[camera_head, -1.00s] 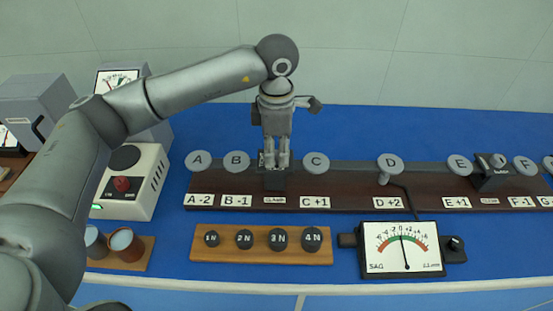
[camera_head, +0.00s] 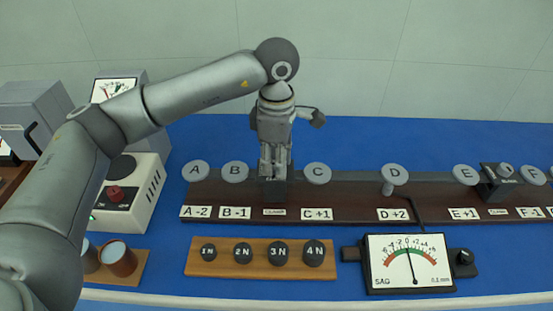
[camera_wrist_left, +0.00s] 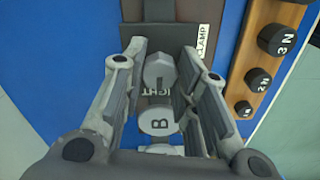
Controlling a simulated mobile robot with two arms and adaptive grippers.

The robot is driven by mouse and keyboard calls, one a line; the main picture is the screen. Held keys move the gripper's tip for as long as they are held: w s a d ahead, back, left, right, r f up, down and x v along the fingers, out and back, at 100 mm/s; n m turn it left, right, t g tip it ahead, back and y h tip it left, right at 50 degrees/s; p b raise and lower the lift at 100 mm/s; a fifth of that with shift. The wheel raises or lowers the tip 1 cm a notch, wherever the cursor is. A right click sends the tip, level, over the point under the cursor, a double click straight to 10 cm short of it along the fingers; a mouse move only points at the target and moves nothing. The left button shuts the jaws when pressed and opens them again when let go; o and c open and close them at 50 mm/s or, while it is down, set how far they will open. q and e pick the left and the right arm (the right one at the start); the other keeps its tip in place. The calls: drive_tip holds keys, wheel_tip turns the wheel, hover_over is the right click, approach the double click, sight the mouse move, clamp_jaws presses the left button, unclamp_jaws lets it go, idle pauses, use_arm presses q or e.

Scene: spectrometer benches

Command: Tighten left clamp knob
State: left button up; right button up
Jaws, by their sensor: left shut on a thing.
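The left clamp (camera_head: 274,189) is a dark block on the brown rail board (camera_head: 340,206), between discs B and C, above a "CLAMP" label. My left gripper (camera_head: 275,172) points down over it, its fingers shut on the clamp knob. In the left wrist view the grey knob (camera_wrist_left: 158,71) shows between the two fingers, with "TIGHT" lettering partly visible beside it. In the head view the fingers hide the knob. The right clamp (camera_head: 497,182) with its knob stands between discs E and F. My right gripper is out of view.
Discs B (camera_head: 235,173) and C (camera_head: 317,174) stand close on either side of the gripper. A wooden weight rack (camera_head: 218,268) and a sag meter (camera_head: 409,263) are in front. A white instrument (camera_head: 140,190) and cups (camera_head: 118,259) are at left. Blue bench behind the rail is clear.

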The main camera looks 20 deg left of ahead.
use_arm(q)
drive_tip(key=o, duration=1)
wheel_tip(320, 180, up, 12)
drive_tip(key=shift+r, duration=0.1)
